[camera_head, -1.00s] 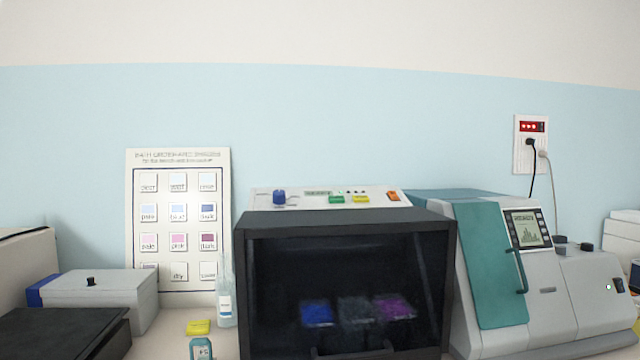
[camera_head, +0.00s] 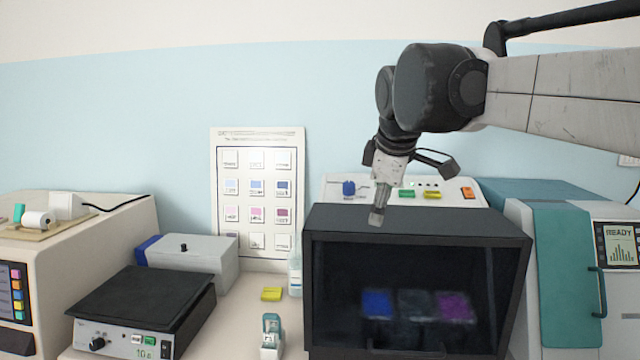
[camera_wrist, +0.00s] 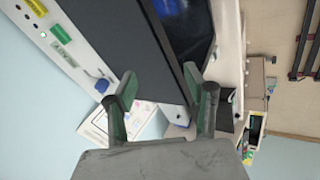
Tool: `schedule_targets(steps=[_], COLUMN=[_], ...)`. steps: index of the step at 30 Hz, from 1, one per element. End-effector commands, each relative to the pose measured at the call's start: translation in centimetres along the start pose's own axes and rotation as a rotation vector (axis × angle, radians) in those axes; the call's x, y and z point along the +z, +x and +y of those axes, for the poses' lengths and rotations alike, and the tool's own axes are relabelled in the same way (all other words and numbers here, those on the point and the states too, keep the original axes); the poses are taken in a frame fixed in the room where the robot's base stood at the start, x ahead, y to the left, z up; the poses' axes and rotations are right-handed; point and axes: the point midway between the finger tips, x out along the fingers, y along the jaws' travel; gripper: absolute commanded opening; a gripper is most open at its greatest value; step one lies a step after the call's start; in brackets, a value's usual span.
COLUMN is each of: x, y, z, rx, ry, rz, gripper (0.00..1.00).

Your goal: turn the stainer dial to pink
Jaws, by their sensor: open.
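The stainer is a dark box (camera_head: 420,222) with a window and a pale sloped panel (camera_head: 330,184) behind its top. A blue dial (camera_head: 348,188) sits at the panel's left end. It also shows in the wrist view (camera_wrist: 102,86), just left of the fingers. My gripper (camera_head: 377,215) hangs above the stainer's top, pointing down, in front and to the right of the dial. In the wrist view my gripper (camera_wrist: 160,82) is open, with nothing between its fingers. It looks apart from the dial. The dial's exact setting is too small to read.
Green, yellow and orange buttons (camera_head: 432,195) lie right of the dial. A chart with coloured squares (camera_head: 257,137) stands behind, to the left. A bottle (camera_head: 295,275) stands beside the stainer. A teal-fronted machine (camera_head: 565,270) adjoins it on the right. Blue and purple baths show through the window.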

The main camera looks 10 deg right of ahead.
Motion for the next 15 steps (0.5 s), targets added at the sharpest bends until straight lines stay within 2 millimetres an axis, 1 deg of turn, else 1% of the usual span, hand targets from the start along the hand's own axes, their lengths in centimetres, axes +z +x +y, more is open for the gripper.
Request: schedule_targets(steps=[1,6,11,15], x=[-1.1,-4.0,-6.5,-8.5], y=[0.0,0.1,0.8,1.7], z=[1.9,7.0,11.3,14.6], rx=[-0.004,-0.017,-0.035,-0.051], ry=[-0.067,-0.310,-0.539,-0.738], rz=[-0.005,-0.021,-0.034,-0.043], gripper=[0.48,0.48,0.48,0.48])
